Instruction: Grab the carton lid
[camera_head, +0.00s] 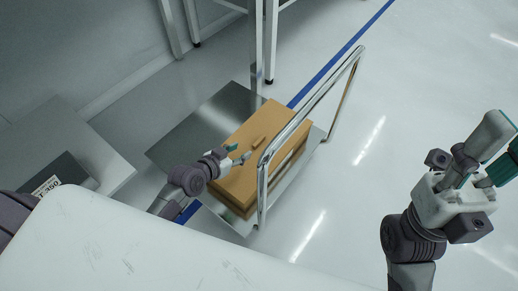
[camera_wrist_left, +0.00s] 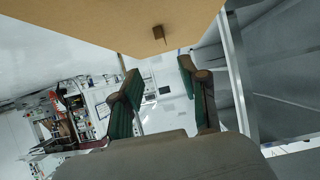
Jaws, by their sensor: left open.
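The tan carton lid (camera_head: 275,122) sits on top of the carton (camera_head: 293,168) on a metal cart. A small brown handle (camera_head: 258,141) stands on the lid's top. My left gripper (camera_head: 239,154) is over the left part of the lid, close to the handle. In the left wrist view, the lid (camera_wrist_left: 100,22) fills the top, with the handle (camera_wrist_left: 158,33) just beyond the fingers. The left gripper (camera_wrist_left: 157,82) is open, with nothing between its green-padded fingers. My right gripper (camera_head: 500,148) is raised at the right, away from the carton, partly cut off.
The cart (camera_head: 205,120) has a bare metal surface left of the carton. Its tubular handrail (camera_head: 310,105) rises along the carton's right side. A grey platform (camera_head: 60,140) is at the left. Table legs (camera_head: 256,45) stand behind. The floor right of the cart is clear.

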